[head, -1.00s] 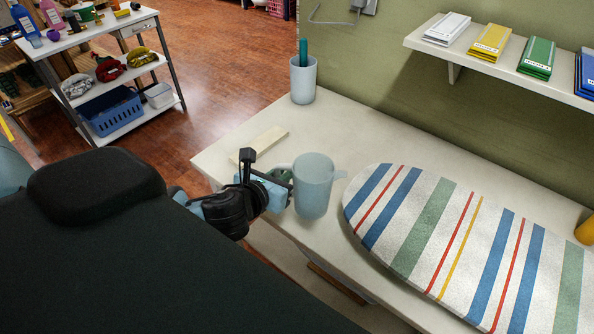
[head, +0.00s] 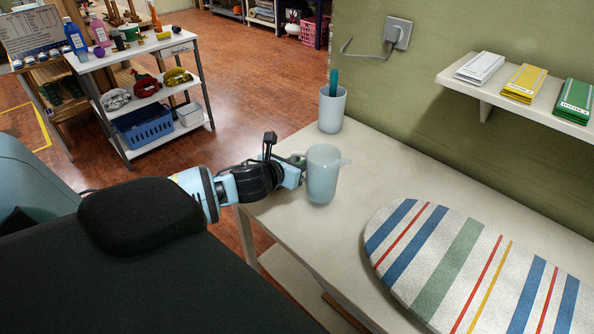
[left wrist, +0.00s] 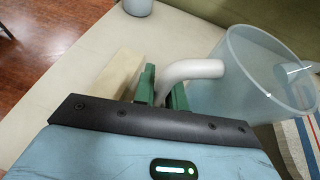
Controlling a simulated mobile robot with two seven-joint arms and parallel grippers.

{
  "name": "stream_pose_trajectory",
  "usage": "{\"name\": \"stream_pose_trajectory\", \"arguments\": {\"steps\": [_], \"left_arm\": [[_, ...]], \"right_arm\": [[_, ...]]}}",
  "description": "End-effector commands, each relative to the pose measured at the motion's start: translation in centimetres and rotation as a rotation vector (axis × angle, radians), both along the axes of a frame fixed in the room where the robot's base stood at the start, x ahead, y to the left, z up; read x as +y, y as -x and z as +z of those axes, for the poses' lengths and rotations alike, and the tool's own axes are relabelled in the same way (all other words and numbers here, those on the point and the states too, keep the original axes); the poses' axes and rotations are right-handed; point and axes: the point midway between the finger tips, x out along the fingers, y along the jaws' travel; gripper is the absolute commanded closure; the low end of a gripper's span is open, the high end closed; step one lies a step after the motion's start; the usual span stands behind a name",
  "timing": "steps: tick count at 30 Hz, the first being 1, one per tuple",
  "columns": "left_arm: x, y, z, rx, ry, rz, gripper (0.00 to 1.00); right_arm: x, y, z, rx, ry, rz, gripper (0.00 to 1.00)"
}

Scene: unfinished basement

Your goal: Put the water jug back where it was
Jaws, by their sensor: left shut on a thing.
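The water jug (head: 322,178) is pale translucent blue and upright, with its spout toward the right. It is at the worktop's left part, between the striped ironing board and the cup at the back. My left gripper (head: 297,166) is at the jug's left side, shut on its handle. In the left wrist view, the green fingers (left wrist: 161,92) are on either side of the pale handle (left wrist: 190,70), and the jug body (left wrist: 243,80) is to the right. I cannot tell whether the jug's base touches the worktop. My right gripper is out of view.
The worktop (head: 400,160) is clear right of the jug. A cup (head: 332,112) holding a teal item stands behind. A wooden block (left wrist: 118,76) lies near the fingers. The striped ironing board (head: 470,265) is at the front right. A shelf (head: 520,105) hangs on the wall.

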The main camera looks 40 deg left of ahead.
Motion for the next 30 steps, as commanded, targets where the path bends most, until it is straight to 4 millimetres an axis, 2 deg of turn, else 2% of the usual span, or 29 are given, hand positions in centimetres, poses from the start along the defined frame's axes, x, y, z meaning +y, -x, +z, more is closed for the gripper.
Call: {"name": "stream_pose_trajectory", "arguments": {"steps": [8, 12, 15, 29, 30], "left_arm": [[0.9, -0.8, 0.0, -0.002, 0.002, 0.003, 1.00], [0.6, -0.7, -2.5, 0.002, 0.008, 0.001, 1.00], [0.7, -0.7, -3.4, 0.001, 0.004, 0.002, 1.00], [0.7, -0.7, -3.9, -0.001, 0.001, -0.001, 1.00], [0.7, -0.7, -3.9, 0.000, 0.001, -0.001, 0.82]], "right_arm": [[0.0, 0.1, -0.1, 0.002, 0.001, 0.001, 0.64], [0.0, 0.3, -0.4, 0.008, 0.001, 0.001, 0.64], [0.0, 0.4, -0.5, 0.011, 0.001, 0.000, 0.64], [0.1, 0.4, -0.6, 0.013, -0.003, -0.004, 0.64], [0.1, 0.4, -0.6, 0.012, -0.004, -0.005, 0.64]]}}
